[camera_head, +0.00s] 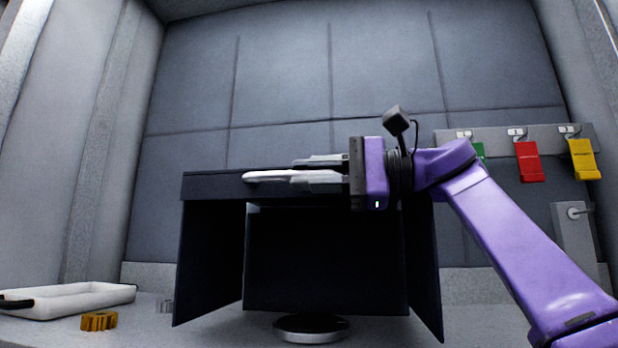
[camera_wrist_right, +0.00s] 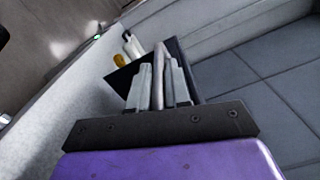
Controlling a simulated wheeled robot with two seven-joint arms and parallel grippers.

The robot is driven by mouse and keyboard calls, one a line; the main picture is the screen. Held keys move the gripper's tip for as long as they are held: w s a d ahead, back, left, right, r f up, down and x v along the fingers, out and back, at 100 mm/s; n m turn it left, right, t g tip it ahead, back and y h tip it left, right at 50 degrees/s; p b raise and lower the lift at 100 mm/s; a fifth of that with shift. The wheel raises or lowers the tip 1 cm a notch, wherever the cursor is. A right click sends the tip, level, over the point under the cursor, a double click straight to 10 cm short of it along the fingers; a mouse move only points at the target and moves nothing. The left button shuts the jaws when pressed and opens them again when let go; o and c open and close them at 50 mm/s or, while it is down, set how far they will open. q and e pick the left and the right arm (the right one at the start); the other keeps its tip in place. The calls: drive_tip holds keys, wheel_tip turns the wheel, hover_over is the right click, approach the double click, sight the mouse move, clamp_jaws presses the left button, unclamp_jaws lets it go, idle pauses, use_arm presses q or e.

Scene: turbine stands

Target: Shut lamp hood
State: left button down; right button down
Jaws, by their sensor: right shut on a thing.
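The dark lamp hood (camera_head: 325,260) stands in the middle of the head view, with a back panel, two side panels and a narrow top panel (camera_head: 213,186). Its front is open toward me, and a round base (camera_head: 311,328) shows under it. My right gripper (camera_head: 305,175) is at the top panel, coming from the right. It is shut on a pale handle (camera_head: 265,177). In the right wrist view, the handle (camera_wrist_right: 159,70) lies between the two fingers, with part of the dark hood (camera_wrist_right: 178,55) behind. My left gripper is not in view.
A white tray (camera_head: 75,301) and a brass-coloured part (camera_head: 98,321) lie at the left. Green (camera_head: 478,150), red (camera_head: 529,162) and yellow (camera_head: 583,160) tags hang on a rail at the right. A padded wall (camera_head: 290,80) closes the back.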

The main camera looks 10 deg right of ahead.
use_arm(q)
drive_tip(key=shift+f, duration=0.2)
use_arm(e)
drive_tip(key=shift+w+a+f, duration=0.1)
drive_tip(key=shift+a+f, duration=0.15)
drive_tip(key=shift+f, duration=0.3)
drive_tip(key=c, duration=1.1)
unclamp_jaws()
drive_tip(key=shift+d, duration=0.15)
drive_tip(key=shift+r, duration=0.1)
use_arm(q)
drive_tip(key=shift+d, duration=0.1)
use_arm(e)
drive_tip(key=shift+d, duration=0.1)
drive_tip(key=shift+s+d, duration=0.2)
drive_tip(key=shift+d, duration=0.15)
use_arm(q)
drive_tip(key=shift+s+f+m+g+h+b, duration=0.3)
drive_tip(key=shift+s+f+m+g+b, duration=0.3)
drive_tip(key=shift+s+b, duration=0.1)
use_arm(e)
drive_tip(key=v, duration=0.9)
drive_tip(key=shift+d, duration=0.35)
drive_tip(key=shift+r, duration=0.15)
